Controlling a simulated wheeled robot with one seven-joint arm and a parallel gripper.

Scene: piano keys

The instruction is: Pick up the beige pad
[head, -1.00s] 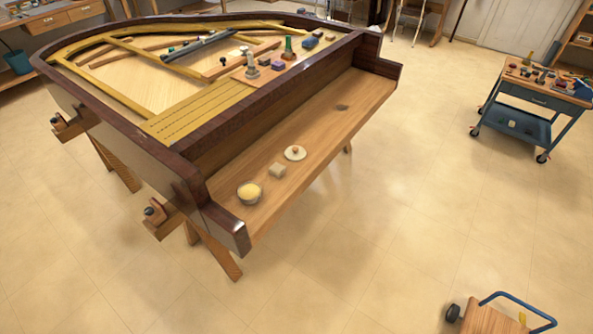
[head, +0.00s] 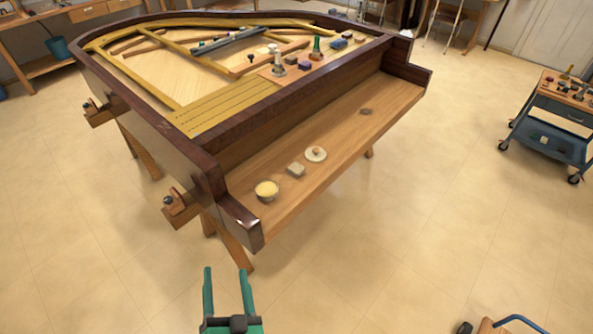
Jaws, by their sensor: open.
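A small beige pad (head: 296,169) lies on the bare wooden shelf (head: 340,140) along the piano's front. It sits between a bowl with pale yellow contents (head: 267,190) on its left and a round pale disc with a small knob (head: 316,154) on its right. My gripper (head: 227,270) shows at the bottom of the view, with two green fingers apart and nothing between them. It appears below the shelf's near left corner in the picture, well away from the pad.
The dark piano case (head: 215,170) walls the shelf's back and left end. Several bottles and blocks stand on a board (head: 290,75) inside the case. A tool cart (head: 550,120) stands at right, and a low trolley (head: 500,328) at bottom right. Open floor lies in front.

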